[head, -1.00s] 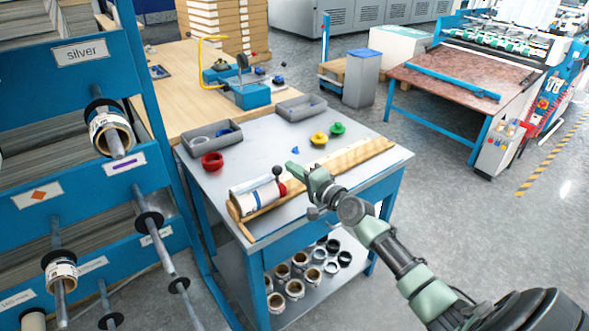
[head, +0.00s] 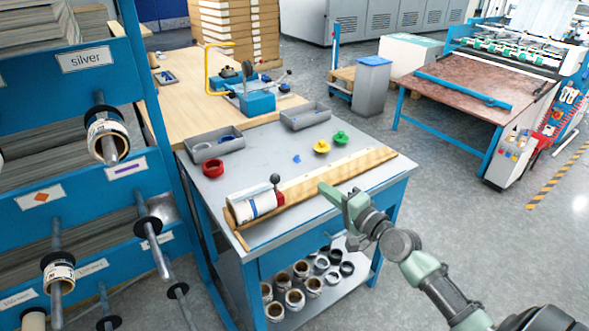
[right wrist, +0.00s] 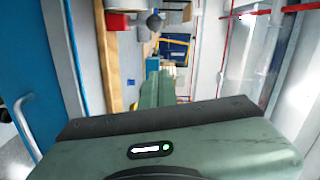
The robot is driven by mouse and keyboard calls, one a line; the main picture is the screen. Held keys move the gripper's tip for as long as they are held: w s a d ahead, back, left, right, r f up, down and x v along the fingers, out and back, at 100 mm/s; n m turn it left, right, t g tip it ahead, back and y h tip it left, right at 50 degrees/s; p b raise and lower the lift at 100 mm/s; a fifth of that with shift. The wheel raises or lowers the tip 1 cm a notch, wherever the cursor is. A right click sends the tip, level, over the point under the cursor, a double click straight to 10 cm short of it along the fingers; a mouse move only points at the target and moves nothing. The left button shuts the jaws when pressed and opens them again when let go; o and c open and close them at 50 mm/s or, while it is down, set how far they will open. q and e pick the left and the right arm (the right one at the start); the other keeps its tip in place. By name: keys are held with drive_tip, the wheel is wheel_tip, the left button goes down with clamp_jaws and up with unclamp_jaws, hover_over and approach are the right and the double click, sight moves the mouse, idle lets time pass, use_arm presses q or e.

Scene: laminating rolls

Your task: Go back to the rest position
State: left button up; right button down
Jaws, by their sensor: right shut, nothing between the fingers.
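My right gripper (head: 328,192) reaches in from the lower right in the head view. It is shut and empty, in front of the table's near right edge. In the right wrist view its green finger (right wrist: 158,88) points away from the camera. The blue-framed table (head: 262,150) carries a white roll (head: 252,206) with a red end piece on a wooden trough (head: 345,172). The roll lies to the left of the gripper, apart from it. My left gripper does not show.
A blue shelf rack (head: 90,185) with rolls on rods stands at left. Several rolls (head: 294,299) stand on the table's lower shelf. Grey trays (head: 306,115), a red ring (head: 213,168) and yellow (head: 322,147) and green (head: 340,138) knobs are on top. The floor at right (head: 455,220) is clear.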

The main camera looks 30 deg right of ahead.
drive_tip(key=s+a+f+n+g+y, duration=0.1)
drive_tip(key=s+a+f+n+g, duration=0.35)
drive_tip(key=s+a+f, duration=0.35)
drive_tip(key=s+a+f+n+g+y, duration=0.1)
drive_tip(key=s+a+f+n+g, duration=0.2)
drive_tip(key=s+a+f+n, duration=0.45)
drive_tip(key=s+a+f+n+g+h, duration=0.1)
drive_tip(key=s+a+n+g+h, duration=0.15)
drive_tip(key=s, duration=0.45)
drive_tip(key=s+a+n+g+h, duration=0.1)
drive_tip(key=s+n+g, duration=0.1)
drive_tip(key=s+g, duration=0.35)
drive_tip(key=s+f, duration=0.3)
drive_tip(key=f, duration=2.3)
drive_tip(key=s+d+f, duration=0.1)
drive_tip(key=s+f, duration=0.7)
drive_tip(key=s+d+f, duration=0.2)
drive_tip(key=s+f, duration=0.6)
drive_tip(key=s, duration=0.1)
drive_tip(key=shift+s+d+f+g+h, duration=0.15)
drive_tip(key=shift+s+d+g+h, duration=0.1)
drive_tip(key=shift+g+h, duration=0.1)
